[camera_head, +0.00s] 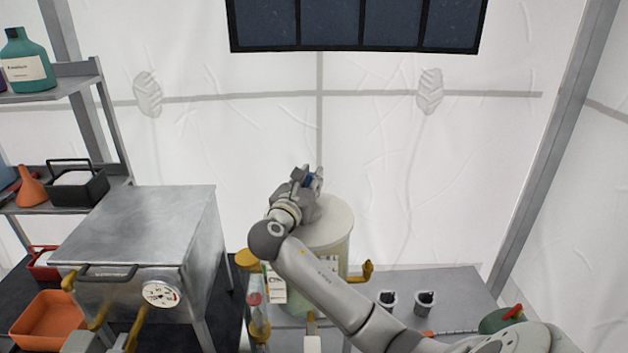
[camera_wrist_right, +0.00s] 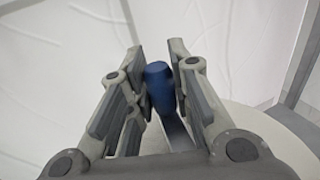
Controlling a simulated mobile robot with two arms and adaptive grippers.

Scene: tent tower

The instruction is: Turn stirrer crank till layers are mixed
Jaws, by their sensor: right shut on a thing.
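The stirrer vessel (camera_head: 332,225) is a pale, translucent drum with a cream lid. It stands on a metal bench in the middle of the head view, partly hidden by my right arm. My right gripper (camera_head: 312,178) is above the lid. In the right wrist view, my right gripper (camera_wrist_right: 162,85) is shut around the blue crank knob (camera_wrist_right: 160,82), which stands on a grey crank arm (camera_wrist_right: 177,132). A bit of the blue knob (camera_head: 308,181) shows between the fingers in the head view. The layers inside cannot be made out. I do not see my left gripper.
A metal cabinet (camera_head: 140,225) with a dial (camera_head: 161,293) stands to the left. A yellow-capped tube (camera_head: 247,259) stands close to the vessel's left. A yellow tap (camera_head: 367,270) sticks out right. Two small cups (camera_head: 424,302) are on the bench (camera_head: 450,285).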

